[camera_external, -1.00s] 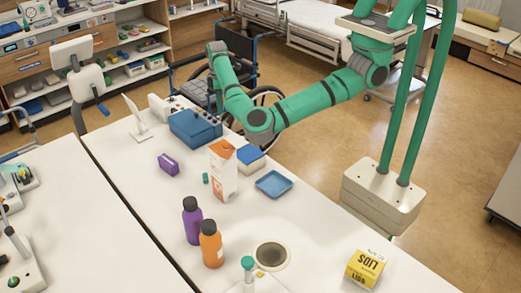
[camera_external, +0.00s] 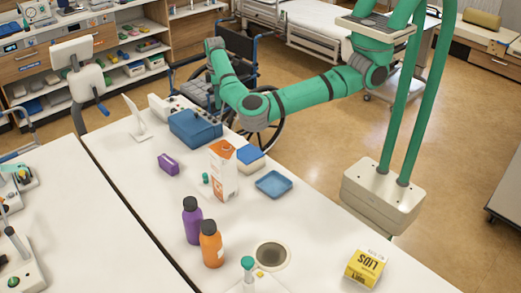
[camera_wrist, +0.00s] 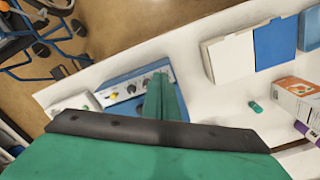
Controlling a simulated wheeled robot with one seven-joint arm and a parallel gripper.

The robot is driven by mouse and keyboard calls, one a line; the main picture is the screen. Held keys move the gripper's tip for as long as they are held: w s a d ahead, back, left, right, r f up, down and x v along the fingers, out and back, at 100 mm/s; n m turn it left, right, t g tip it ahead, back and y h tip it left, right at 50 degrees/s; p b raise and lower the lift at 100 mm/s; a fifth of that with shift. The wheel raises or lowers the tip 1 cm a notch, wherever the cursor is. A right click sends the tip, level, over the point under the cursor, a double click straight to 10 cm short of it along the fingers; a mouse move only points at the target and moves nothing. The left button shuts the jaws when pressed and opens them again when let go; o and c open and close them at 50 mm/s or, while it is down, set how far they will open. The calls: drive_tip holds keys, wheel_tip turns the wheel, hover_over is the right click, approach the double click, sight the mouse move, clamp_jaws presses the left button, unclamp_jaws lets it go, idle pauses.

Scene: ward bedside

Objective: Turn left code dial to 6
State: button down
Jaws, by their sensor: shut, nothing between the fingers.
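The blue code box (camera_external: 192,128) stands at the far end of the white table, with several dark knobs along its top. In the wrist view its pale panel with blue edges (camera_wrist: 125,82) carries dials in a row; one dial (camera_wrist: 130,88) shows just left of my fingers and another (camera_wrist: 146,83) lies close beside them. My gripper (camera_wrist: 162,90) is shut and empty, its green fingers over the right part of the panel. They hide what lies beneath; I cannot tell whether they touch a dial. The dial markings are too small to read. My fingers cannot be made out in the external view.
A blue-and-white box (camera_external: 250,158), an orange-and-white carton (camera_external: 223,172), a blue tray (camera_external: 273,183) and a purple box (camera_external: 168,163) stand nearby. Purple (camera_external: 192,222) and orange (camera_external: 211,245) bottles are nearer the camera. A wheelchair (camera_external: 240,60) stands beyond the table.

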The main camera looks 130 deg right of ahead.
sight(221, 123)
drive_tip(key=shift+f, duration=3.05)
drive_tip(key=shift+w+a, duration=0.3)
drive_tip(key=shift+a, duration=0.3)
drive_tip(key=shift+w+a, duration=0.2)
drive_tip(key=shift+w, duration=0.1)
drive_tip(key=shift+s+a, duration=0.1)
drive_tip(key=shift+a, duration=0.05)
drive_tip(key=shift+s+a, duration=0.1)
drive_tip(key=shift+s+a+r, duration=0.1)
drive_tip(key=shift+r, duration=2.95)
